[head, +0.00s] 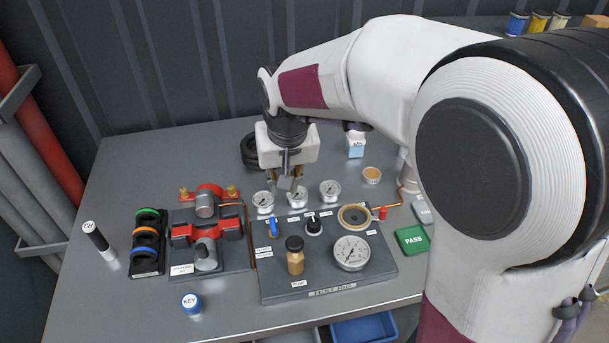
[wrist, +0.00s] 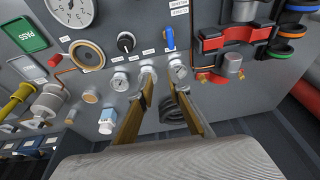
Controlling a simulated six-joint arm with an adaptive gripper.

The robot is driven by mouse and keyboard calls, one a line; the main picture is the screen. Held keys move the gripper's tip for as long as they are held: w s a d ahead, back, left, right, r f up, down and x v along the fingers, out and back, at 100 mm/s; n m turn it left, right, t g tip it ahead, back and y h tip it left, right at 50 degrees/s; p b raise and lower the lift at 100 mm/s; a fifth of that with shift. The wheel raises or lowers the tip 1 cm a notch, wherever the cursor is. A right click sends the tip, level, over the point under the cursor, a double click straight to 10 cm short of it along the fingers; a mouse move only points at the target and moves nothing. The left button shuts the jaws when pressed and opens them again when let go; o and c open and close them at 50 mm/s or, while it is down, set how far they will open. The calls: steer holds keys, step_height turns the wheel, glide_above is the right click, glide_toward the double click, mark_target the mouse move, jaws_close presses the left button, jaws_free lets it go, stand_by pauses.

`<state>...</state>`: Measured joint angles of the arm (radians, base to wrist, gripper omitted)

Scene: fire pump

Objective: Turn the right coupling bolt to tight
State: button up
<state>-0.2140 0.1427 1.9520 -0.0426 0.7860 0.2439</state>
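The red pipe coupling (head: 208,190) stands at the back of its dark base, left of the panel; it also shows in the wrist view (wrist: 218,76). A brass-coloured bolt sits at each side of it: the left one (head: 184,193) and the right one (head: 232,191). I cannot tell from their look how tight they are. My gripper (head: 290,186) hangs over the row of small gauges, right of the right bolt and apart from it. In the wrist view the two fingers (wrist: 166,86) are spread, with nothing held between them.
Small gauges (head: 330,188) stand along the panel's back edge. The panel (head: 333,283) carries a blue knob, a black knob, an amber bottle and a large gauge. A second red clamp (head: 229,228) lies in front of the coupling. A ring rack (head: 148,244) stands left.

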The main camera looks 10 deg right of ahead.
steer(key=s+d+r+t, duration=0.1)
steer(key=s+d+r, duration=0.2)
steer(key=s+r, duration=0.2)
steer(key=shift+r+m+h, duration=0.3)
steer(key=shift+r+h, duration=0.1)
steer(key=shift+r, duration=0.1)
steer(key=shift+f, duration=0.1)
stand_by(0.5)
